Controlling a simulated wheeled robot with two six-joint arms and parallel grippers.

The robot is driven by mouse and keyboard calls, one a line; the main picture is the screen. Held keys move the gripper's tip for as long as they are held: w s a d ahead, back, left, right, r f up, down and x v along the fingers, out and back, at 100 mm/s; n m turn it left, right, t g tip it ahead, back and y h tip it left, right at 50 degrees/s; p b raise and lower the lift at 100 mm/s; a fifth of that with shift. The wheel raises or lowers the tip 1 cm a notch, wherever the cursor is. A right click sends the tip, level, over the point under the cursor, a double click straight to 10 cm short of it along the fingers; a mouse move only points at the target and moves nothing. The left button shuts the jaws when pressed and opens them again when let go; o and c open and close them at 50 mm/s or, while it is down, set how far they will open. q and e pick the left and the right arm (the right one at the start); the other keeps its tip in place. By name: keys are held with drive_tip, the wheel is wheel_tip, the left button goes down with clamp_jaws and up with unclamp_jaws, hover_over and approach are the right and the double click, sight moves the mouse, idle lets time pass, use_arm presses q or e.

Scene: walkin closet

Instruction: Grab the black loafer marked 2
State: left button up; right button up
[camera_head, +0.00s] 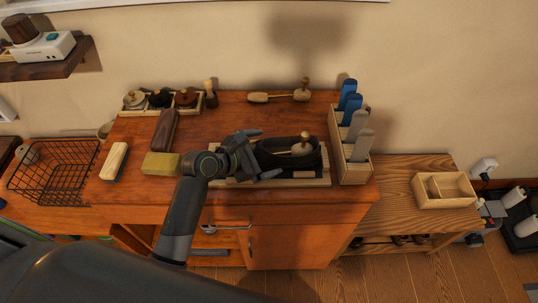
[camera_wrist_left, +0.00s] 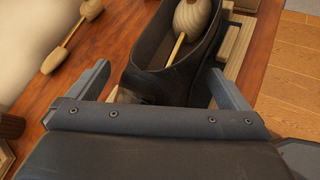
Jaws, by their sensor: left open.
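A black loafer (camera_head: 268,158) lies in a low light-wood tray (camera_head: 315,183) at the front of the red-brown cabinet top. A wooden shoe tree with a round knob (camera_head: 302,147) sits inside it. No number is readable on the loafer. My left gripper (camera_head: 262,153) is open at the loafer's left end, one finger toward the wall and one toward the front edge. In the left wrist view, the loafer (camera_wrist_left: 140,78) lies between the two spread fingers (camera_wrist_left: 158,72), with a gap to the right finger. My right gripper is not in view.
A wooden rack (camera_head: 350,172) of blue and grey upright items stands right of the loafer. A yellow block (camera_head: 160,163), a brush (camera_head: 115,160) and a dark brown item (camera_head: 165,130) lie left. Another wooden shoe tree (camera_head: 280,97) lies behind. A wire basket (camera_head: 55,170) sits far left.

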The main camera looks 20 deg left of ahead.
use_arm(q)
drive_tip(key=c, duration=1.3)
drive_tip(key=shift+r, duration=0.1)
drive_tip(key=shift+c, duration=0.3)
